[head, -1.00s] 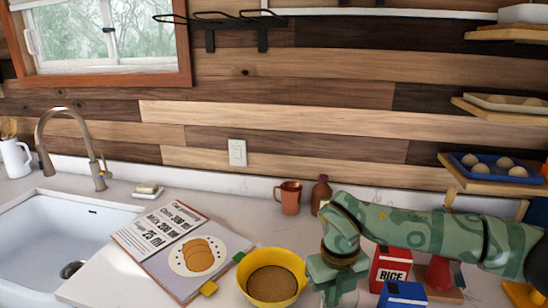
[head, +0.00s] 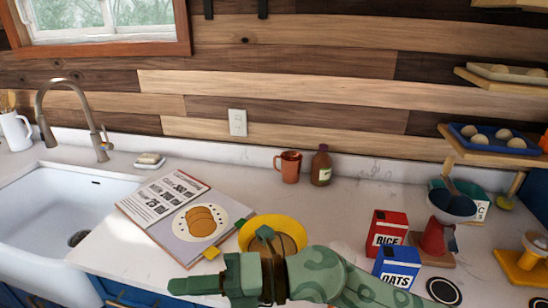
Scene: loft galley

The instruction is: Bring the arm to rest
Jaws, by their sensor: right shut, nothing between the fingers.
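My right arm, patterned in green, comes in from the lower right along the front of the counter. Its gripper (head: 192,286) points left at the bottom of the head view, in front of the yellow bowl and the open recipe book. It is shut and holds nothing. My left gripper is not in view.
The yellow bowl (head: 258,224) with brown contents is partly hidden by my gripper. The recipe book (head: 186,222) lies left of it. The rice box (head: 386,230), oats box (head: 396,266) and red scale (head: 436,238) stand right. A copper mug (head: 290,168) and brown bottle (head: 321,168) stand behind.

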